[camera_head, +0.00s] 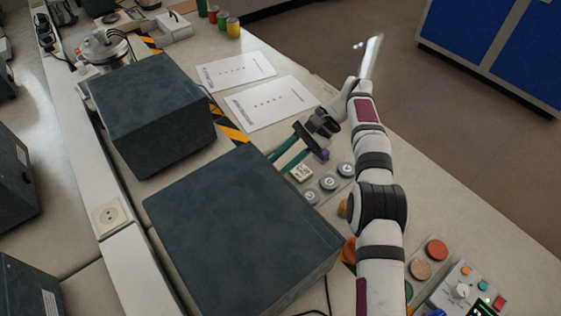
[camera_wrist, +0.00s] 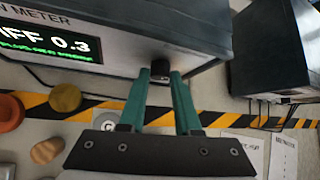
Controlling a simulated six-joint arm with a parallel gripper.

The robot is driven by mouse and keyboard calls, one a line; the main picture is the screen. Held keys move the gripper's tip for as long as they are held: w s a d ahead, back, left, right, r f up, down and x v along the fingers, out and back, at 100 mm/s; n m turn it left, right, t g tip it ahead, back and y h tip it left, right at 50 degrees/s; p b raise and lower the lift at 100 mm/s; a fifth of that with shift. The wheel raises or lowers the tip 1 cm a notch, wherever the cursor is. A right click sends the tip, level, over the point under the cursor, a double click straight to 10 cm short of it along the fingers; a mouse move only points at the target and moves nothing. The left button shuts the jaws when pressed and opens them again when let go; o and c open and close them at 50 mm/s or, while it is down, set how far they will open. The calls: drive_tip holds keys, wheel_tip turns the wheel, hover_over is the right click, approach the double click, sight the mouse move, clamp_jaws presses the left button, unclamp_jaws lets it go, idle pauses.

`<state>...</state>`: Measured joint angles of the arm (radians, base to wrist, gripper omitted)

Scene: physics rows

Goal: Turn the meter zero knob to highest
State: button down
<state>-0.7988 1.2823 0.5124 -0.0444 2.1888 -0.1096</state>
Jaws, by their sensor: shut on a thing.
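The meter (camera_wrist: 110,15) fills the upper left of the wrist view, with "N METER" lettering. Its lit display (camera_wrist: 48,47) reads "AFF 0.3" in part, cut off at the left. The black zero knob (camera_wrist: 161,66) is on the meter's front face, right of the display. My gripper (camera_wrist: 161,78) has its green fingers shut on the knob, one on each side. In the head view the same meter (camera_head: 235,230) is the large near dark box, and my gripper (camera_head: 276,165) reaches its front. The knob is hidden there.
A second dark box (camera_head: 150,110) stands farther back; it also shows at the right of the wrist view (camera_wrist: 280,50). Yellow-black tape (camera_wrist: 220,120), white sheets (camera_head: 268,102) and round weights (camera_head: 329,182) lie in front. A control box (camera_head: 463,290) is at lower right.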

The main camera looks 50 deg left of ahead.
drive_tip(key=c, duration=0.6)
unclamp_jaws()
drive_tip(key=w+d+r, duration=0.6)
drive_tip(key=d+r, duration=0.4)
drive_tip(key=r, duration=0.1)
